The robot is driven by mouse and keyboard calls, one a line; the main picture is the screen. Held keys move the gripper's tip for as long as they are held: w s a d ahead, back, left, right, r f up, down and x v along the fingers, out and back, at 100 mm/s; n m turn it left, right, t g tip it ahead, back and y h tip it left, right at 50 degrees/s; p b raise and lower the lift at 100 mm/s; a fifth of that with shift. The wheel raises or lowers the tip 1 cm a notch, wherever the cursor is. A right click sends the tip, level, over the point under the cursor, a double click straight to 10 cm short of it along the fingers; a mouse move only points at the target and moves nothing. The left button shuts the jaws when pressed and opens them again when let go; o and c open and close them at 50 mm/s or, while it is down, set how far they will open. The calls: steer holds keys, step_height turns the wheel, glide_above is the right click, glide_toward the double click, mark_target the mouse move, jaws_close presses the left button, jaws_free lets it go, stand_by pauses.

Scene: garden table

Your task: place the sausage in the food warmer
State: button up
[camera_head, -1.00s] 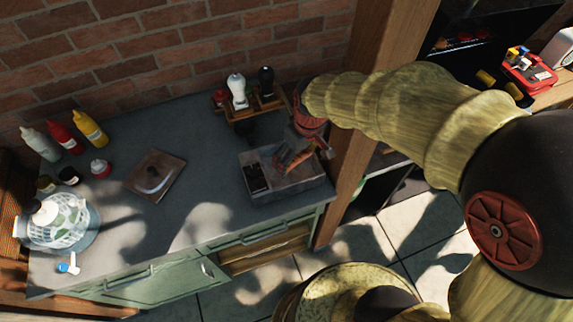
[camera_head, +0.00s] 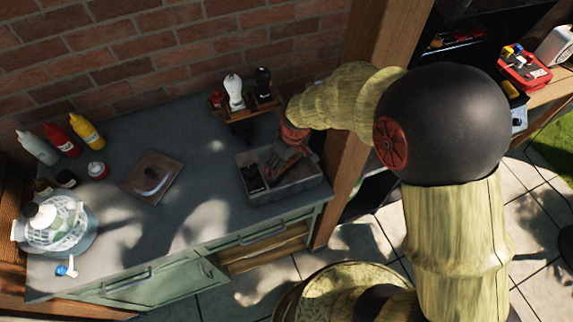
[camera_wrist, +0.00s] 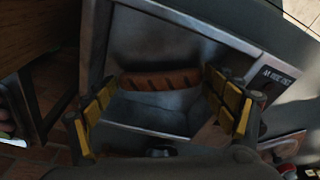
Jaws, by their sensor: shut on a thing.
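The food warmer (camera_head: 308,187) is a grey metal bin at the right front of the counter. It has a dark item (camera_head: 251,180) in its left part. My gripper (camera_head: 276,162) points down over its right part. In the wrist view, the brown, scored sausage (camera_wrist: 160,80) lies lengthwise between the yellow-padded fingers of my gripper (camera_wrist: 161,88), its ends at the fingertips. Behind it is the grey metal compartment of the warmer (camera_wrist: 235,42). I cannot tell whether the sausage touches the compartment's floor. In the head view, the sausage cannot be made out.
A wooden post (camera_head: 350,150) rises close on the right.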

steer(key=shift+f, duration=0.25)
steer(key=shift+f, duration=0.2)
steer(key=o, duration=1)
steer(key=shift+r, duration=0.1)
step_height(320, 180, up, 12)
steer(key=s+d+p, duration=0.1)
steer(key=p, duration=0.1)
steer(key=shift+s, duration=0.25)
